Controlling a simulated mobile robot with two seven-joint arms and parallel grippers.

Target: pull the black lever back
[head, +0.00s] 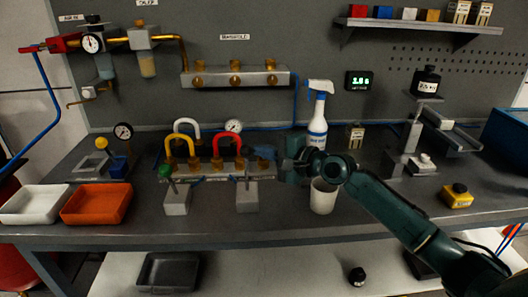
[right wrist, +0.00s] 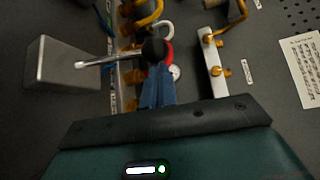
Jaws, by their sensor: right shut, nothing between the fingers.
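The black lever has a grey box base (head: 247,197) and a thin metal shaft (head: 247,178) on the bench, left of my right gripper (head: 262,153). In the right wrist view, its round black knob (right wrist: 154,49) lies straight beyond the fingertips (right wrist: 157,74), with the shaft (right wrist: 95,62) running left to the grey base (right wrist: 65,62). The blue fingers are shut together with nothing between them. The fingertips look close to the knob; I cannot tell whether they touch it. In the head view the knob does not show clearly near the fingers. My left gripper is not in view.
A green-knobbed lever (head: 165,171) stands to the left. Red (head: 229,141) and yellow (head: 180,140) hoops stand behind. A spray bottle (head: 317,120) and white cup (head: 322,197) are close to my right gripper.

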